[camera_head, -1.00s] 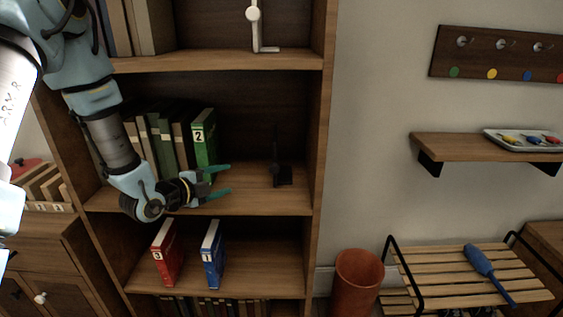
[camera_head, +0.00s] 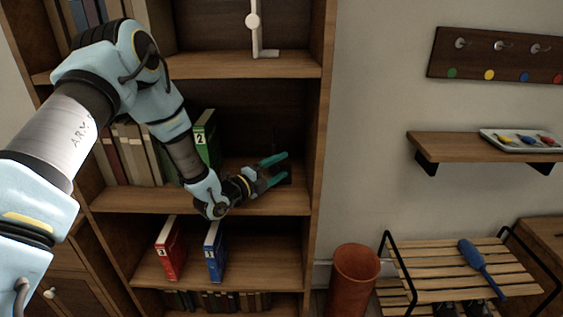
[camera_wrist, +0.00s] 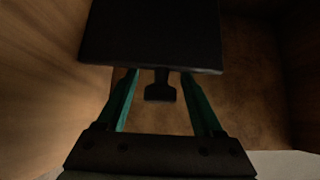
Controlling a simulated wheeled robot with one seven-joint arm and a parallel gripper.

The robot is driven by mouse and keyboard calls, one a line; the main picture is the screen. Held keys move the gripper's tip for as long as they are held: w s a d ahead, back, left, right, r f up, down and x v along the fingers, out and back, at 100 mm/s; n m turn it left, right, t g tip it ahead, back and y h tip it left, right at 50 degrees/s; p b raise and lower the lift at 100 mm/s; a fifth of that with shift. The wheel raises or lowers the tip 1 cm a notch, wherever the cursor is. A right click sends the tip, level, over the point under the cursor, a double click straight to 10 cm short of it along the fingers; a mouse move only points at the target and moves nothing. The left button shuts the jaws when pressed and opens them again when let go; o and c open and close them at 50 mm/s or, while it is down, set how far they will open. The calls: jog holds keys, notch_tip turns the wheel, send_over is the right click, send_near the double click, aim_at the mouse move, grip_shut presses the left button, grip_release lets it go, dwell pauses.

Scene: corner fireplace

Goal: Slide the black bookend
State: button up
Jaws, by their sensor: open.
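The black bookend (camera_wrist: 150,35) fills the upper middle of the wrist view as a dark flat plate, with a narrower dark part below it between the fingers. In the head view it stands on the right part of the middle shelf (camera_head: 140,203), mostly hidden by my gripper and hard to make out against the dark back. My gripper (camera_head: 284,164) is open at the bookend, its teal fingers pointing right. In the wrist view the fingertips lie on either side of the bookend's narrow part; whether they touch it I cannot tell.
A green binder marked 2 (camera_head: 204,138) and several books stand left on the same shelf, behind my arm. The cabinet's right side wall (camera_head: 318,150) is close to the fingertips. Red (camera_head: 170,250) and blue (camera_head: 214,252) binders stand on the shelf below.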

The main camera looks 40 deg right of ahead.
jog(key=shift+d, duration=0.5)
grip_shut()
jog(key=shift+w, duration=0.1)
dwell(1.1)
